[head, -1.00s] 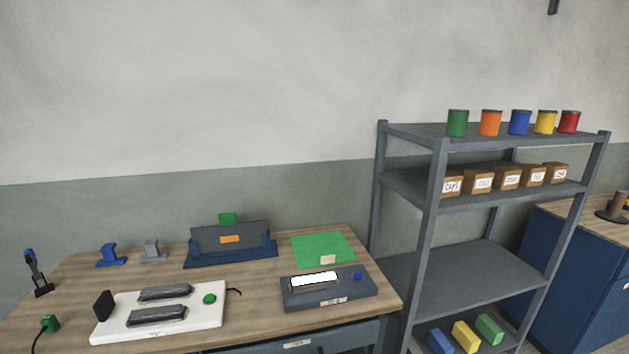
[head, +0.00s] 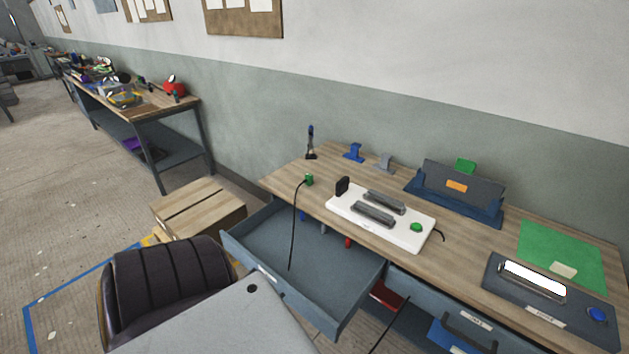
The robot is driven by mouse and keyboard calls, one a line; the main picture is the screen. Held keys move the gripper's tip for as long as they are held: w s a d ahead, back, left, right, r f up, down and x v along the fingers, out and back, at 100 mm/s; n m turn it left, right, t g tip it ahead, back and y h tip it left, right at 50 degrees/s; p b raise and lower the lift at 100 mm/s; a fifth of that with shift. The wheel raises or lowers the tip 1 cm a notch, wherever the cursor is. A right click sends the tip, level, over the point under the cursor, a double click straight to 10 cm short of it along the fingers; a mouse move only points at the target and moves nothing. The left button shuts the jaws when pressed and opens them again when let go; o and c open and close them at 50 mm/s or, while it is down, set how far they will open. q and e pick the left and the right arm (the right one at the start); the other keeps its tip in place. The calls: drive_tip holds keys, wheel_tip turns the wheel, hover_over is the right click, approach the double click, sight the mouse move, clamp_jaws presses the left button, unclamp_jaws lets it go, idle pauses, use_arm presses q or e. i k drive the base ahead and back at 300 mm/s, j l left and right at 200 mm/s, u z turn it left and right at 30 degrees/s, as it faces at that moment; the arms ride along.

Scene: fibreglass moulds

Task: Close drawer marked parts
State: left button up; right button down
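A grey-blue drawer (head: 300,265) is pulled well out from under the left part of the wooden desk (head: 300,180). A small pale label sits on its front (head: 268,279), too small to read. The drawer's floor looks mostly bare. Small blue, grey and red pieces show at its back, below the desk edge. A second drawer front (head: 420,292) with a pale label is to the right and looks shut. I cannot tell from the lettering which one is marked parts. Neither gripper is in view.
A black chair (head: 165,290) and cardboard box (head: 198,208) stand left of the open drawer. A black cable (head: 294,225) hangs from the desk across the drawer. A white two-bar device (head: 380,218) sits above it.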

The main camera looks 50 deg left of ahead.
sight(325, 282)
drive_tip(key=u, duration=2.15)
